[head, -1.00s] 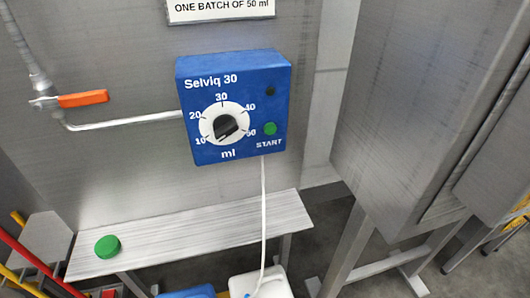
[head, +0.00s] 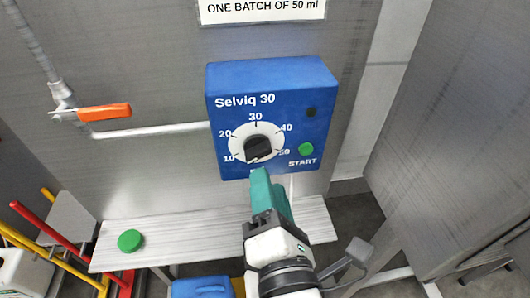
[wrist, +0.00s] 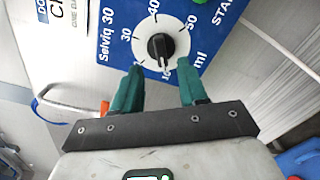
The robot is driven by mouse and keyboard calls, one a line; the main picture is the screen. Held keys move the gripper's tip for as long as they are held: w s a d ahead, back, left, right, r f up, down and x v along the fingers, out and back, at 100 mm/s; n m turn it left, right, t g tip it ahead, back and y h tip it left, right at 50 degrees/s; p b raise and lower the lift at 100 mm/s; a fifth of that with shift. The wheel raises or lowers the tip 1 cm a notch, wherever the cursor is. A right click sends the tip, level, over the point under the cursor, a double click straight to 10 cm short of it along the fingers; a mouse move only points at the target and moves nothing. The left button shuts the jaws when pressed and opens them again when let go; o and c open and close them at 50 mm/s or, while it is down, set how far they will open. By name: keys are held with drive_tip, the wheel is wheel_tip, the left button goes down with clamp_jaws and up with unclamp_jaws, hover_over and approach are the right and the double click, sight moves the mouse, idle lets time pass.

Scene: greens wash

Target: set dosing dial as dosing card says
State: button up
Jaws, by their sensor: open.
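The dosing dial is a white disc with a black knob (head: 258,148) on the blue Selviq 30 box (head: 270,85), marked from 10 to 50 ml. In the wrist view the knob (wrist: 160,47) has a pale line at its lower end, toward the 10 mark. The dosing card (head: 262,10) above the box reads "ONE BATCH OF 50 ml"; its top is cut off. My gripper (head: 264,178) is just below the dial. In the wrist view its teal fingers (wrist: 162,82) are apart and empty, with the knob ahead between them, not visibly touched.
A green START button (head: 306,149) is right of the dial. An orange valve handle (head: 104,112) is on the pipe at left. A metal shelf (head: 190,235) with a green round object (head: 130,240) is below. A steel cabinet (head: 460,150) stands at right.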

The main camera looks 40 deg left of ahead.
sight(263, 156)
drive_tip(key=p+x, duration=0.1)
drive_tip(key=x, duration=0.6)
drive_tip(key=shift+w, duration=0.1)
clamp_jaws()
idle(0.3)
